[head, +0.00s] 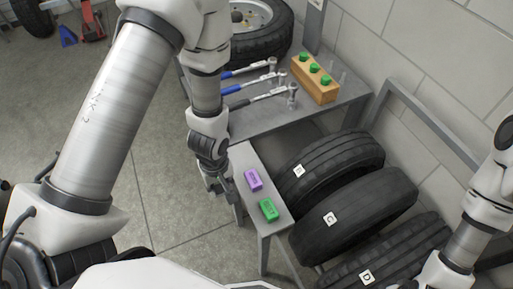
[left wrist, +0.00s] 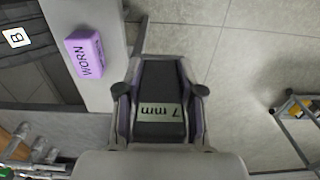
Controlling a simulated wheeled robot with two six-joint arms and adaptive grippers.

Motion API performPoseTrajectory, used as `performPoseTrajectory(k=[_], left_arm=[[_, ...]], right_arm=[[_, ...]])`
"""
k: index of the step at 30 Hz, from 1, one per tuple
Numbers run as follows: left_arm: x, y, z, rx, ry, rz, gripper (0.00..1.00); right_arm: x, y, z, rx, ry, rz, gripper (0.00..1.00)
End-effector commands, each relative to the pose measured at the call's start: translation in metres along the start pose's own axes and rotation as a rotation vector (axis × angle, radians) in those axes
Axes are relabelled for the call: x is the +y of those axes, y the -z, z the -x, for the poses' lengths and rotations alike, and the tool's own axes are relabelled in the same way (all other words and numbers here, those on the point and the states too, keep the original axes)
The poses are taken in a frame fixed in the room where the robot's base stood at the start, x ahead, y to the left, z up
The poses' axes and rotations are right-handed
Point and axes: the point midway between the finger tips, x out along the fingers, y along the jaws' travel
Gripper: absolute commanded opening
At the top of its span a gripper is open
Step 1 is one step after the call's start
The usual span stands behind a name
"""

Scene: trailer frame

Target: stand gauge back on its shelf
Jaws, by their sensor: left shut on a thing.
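My left gripper (head: 217,187) hangs beside the left edge of a narrow grey shelf (head: 240,158) in the head view. In the left wrist view my left gripper (left wrist: 160,95) is shut on the gauge (left wrist: 158,80), a dark body with a "7 mm" readout and purplish sides. The gauge is over the floor, apart from the shelf (left wrist: 95,12). The gauge cannot be made out clearly in the head view. My right arm shows at the right edge of the head view, but its gripper does not.
A purple block (head: 253,180) marked WORN (left wrist: 84,54) and a green block (head: 268,209) lie on the narrow shelf. Tyres B (head: 335,160), C (head: 360,212) and D (head: 395,255) stand to its right. Behind is a grey bench (head: 245,122) with torque wrenches and a wooden socket block (head: 315,80).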

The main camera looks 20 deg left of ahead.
Motion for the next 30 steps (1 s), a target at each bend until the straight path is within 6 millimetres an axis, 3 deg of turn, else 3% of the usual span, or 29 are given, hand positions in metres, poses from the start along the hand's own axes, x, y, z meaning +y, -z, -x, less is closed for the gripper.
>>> performPoseTrajectory(k=[5,21,26,30], left_arm=[[0.013,0.013,0.002,0.003,-0.004,-0.001,0.02],[0.099,0.101,-0.012,0.001,-0.001,-0.001,0.02],[0.107,0.110,-0.018,-0.002,0.002,-0.001,0.02],[0.107,0.109,-0.041,-0.002,0.003,-0.001,0.02]], right_arm=[[0.000,-0.001,0.006,-0.002,0.000,0.002,0.40],[0.000,-0.001,0.031,-0.001,0.000,0.001,0.40],[0.000,-0.001,0.035,-0.001,0.000,0.001,0.40],[-0.001,0.000,0.043,-0.001,0.000,0.001,0.40]])
